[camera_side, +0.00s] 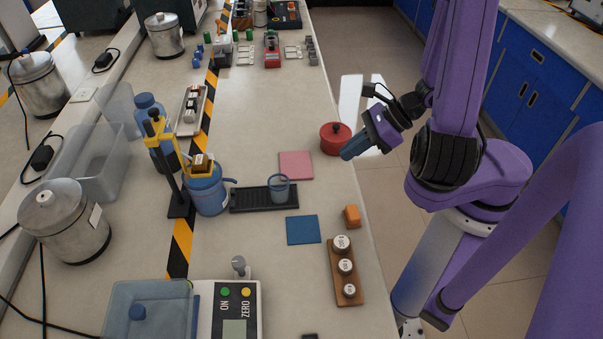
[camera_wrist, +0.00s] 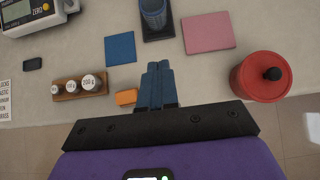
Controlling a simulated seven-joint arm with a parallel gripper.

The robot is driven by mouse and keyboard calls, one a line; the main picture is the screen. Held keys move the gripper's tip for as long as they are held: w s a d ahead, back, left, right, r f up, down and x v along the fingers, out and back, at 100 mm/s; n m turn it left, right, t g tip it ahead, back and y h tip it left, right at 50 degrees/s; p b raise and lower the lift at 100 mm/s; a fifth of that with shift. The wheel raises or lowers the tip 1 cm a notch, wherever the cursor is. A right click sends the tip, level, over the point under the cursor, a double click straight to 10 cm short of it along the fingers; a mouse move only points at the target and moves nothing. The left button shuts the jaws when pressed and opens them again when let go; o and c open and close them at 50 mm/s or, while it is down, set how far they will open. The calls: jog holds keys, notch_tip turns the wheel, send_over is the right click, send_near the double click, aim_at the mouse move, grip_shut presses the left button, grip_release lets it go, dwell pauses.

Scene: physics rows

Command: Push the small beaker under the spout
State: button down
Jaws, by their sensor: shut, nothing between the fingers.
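The small beaker (camera_side: 279,188), clear bluish, stands upright at the right end of a black ribbed tray (camera_side: 250,199). In the wrist view the beaker (camera_wrist: 153,12) is at the top edge, partly cut off. The spout (camera_side: 231,181) sticks out to the right from a blue can (camera_side: 207,196), over the tray's left end; the beaker is to its right, apart from it. My gripper (camera_side: 346,155) is raised near the table's right edge, its blue fingers together and empty. In the wrist view the fingertips (camera_wrist: 159,65) point toward the beaker with a gap between.
A red lidded pot (camera_side: 334,138) stands close to my gripper. A pink square (camera_side: 296,165) and a blue square (camera_side: 303,230) lie flat either side of the tray. An orange block (camera_side: 352,216) and a wooden weight holder (camera_side: 341,280) are nearer the front. A yellow-topped stand (camera_side: 178,195) is beside the can.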

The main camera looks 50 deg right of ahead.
jog(key=x, duration=0.9)
jog(key=shift+w+a+f, duration=0.1)
jog(key=shift+a+f, duration=0.1)
jog(key=shift+f, duration=0.1)
jog(key=shift+w+a+f, duration=0.15)
jog(key=shift+w+a, duration=0.05)
jog(key=shift+w, duration=0.05)
jog(key=shift+w+a, duration=1.25)
jog(key=shift+w, duration=0.05)
jog(key=w+a, duration=0.6)
jog(key=shift+w+a, duration=0.1)
jog(key=shift+a, duration=0.05)
